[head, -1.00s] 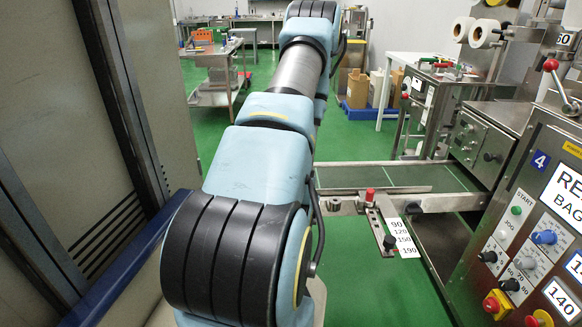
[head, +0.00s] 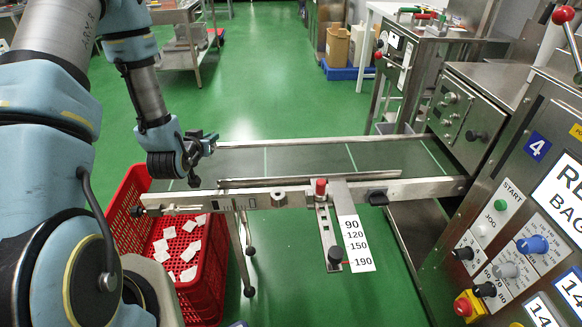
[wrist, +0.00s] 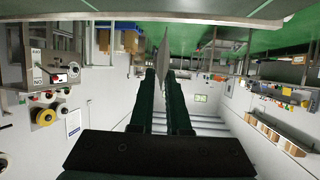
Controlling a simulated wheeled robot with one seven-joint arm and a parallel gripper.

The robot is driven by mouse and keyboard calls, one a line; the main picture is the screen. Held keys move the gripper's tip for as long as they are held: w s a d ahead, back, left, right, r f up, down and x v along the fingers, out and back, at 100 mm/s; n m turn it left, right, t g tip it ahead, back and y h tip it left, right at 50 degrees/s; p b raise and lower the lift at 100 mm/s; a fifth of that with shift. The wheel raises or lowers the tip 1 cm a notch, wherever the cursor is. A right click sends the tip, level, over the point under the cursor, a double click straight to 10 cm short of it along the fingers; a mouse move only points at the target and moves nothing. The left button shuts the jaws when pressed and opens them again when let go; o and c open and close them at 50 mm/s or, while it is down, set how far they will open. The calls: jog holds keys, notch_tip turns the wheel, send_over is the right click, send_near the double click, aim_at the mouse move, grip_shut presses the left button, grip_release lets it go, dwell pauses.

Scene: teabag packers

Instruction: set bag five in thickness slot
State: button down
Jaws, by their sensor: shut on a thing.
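My gripper (head: 207,145) is at the left end of the conveyor in the head view, just above belt level. In the wrist view my gripper (wrist: 163,76) is shut on a thin pale teabag (wrist: 162,48), seen nearly edge-on and sticking out past the fingertips. The held bag is too small to make out clearly in the head view. I cannot pick out a thickness slot in either view.
A red crate (head: 204,262) with several loose white bags stands below the conveyor's left end. The green conveyor belt (head: 310,158) looks empty. A number scale (head: 352,232) and red-knobbed clamp (head: 320,188) stick out in front. A control panel (head: 520,230) stands at right.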

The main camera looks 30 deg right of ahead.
jog(key=s+d+r+m+g+h+b, duration=0.1)
jog(key=s+d+r+m+g+h, duration=0.2)
jog(key=d, duration=0.8)
jog(key=s+d+m+g+h+b, duration=0.15)
jog(key=s+d+m+g, duration=0.35)
jog(key=d, duration=0.6)
jog(key=shift+n+t+h, duration=0.35)
jog(key=shift+n+t, duration=0.15)
jog(key=shift+t, duration=0.3)
jog(key=shift+s+d+f+p, duration=0.1)
jog(key=shift+s+f+p, duration=0.1)
jog(key=shift+f, duration=1.4)
jog(key=shift+s+d+f+p, duration=0.15)
jog(key=shift+f+p, duration=0.1)
jog(key=shift+f, duration=1.3)
jog(key=shift+s+a+f+p, duration=0.1)
jog(key=shift+s+f+p, duration=0.1)
jog(key=shift+f, duration=1.4)
jog(key=c, duration=0.9)
grip_release()
jog(key=shift+f, duration=0.1)
